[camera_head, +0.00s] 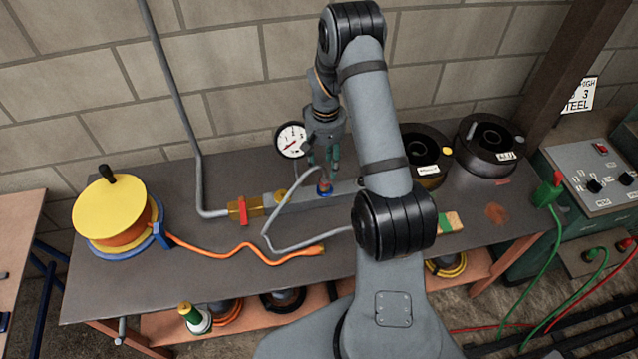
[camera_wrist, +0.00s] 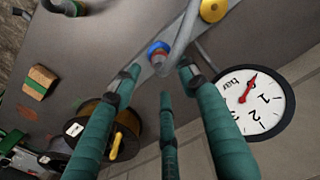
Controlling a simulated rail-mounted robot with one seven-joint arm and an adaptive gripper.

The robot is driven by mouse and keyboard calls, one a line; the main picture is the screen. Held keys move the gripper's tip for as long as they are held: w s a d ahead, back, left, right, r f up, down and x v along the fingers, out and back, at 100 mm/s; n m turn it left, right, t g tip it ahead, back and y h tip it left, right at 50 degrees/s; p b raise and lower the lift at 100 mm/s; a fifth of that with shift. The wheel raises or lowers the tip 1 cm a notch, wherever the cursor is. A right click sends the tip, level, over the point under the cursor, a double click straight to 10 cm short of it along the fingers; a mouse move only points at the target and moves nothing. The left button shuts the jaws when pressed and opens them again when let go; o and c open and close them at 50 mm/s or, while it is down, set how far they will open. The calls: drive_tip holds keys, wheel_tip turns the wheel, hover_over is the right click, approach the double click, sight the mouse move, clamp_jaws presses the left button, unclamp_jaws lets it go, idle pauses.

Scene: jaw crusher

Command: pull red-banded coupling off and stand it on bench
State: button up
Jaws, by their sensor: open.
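The coupling (camera_head: 324,190), with blue and red bands, sits upright on the grey manifold bar (camera_head: 301,201) on the bench (camera_head: 215,267). In the wrist view the coupling (camera_wrist: 158,48) shows a blue ring, a red band and a grey end where a grey hose (camera_wrist: 181,30) seems to join. My gripper (camera_head: 324,168) hangs above the coupling, pointing down. In the wrist view my gripper (camera_wrist: 160,76) has its teal fingers spread, with the coupling between and just beyond the tips. I see no clear contact. The hose (camera_head: 266,226) loops forward onto the bench.
A pressure gauge (camera_head: 291,140) stands close left of my gripper. A yellow fitting (camera_head: 281,195) and a red-handled brass valve (camera_head: 243,210) are left along the bar. A cable reel (camera_head: 112,212) and black spools (camera_head: 487,143) flank the bench. Its front left is mostly clear around an orange cable (camera_head: 240,250).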

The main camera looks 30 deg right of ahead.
sight(325, 176)
drive_tip(key=shift+d, duration=0.15)
drive_tip(key=shift+f, duration=0.15)
wheel_tip(325, 176, down, 9)
drive_tip(key=b, duration=0.7)
drive_tip(key=shift+b, duration=0.45)
idle(1.1)
drive_tip(key=shift+c, duration=0.9)
clamp_jaws()
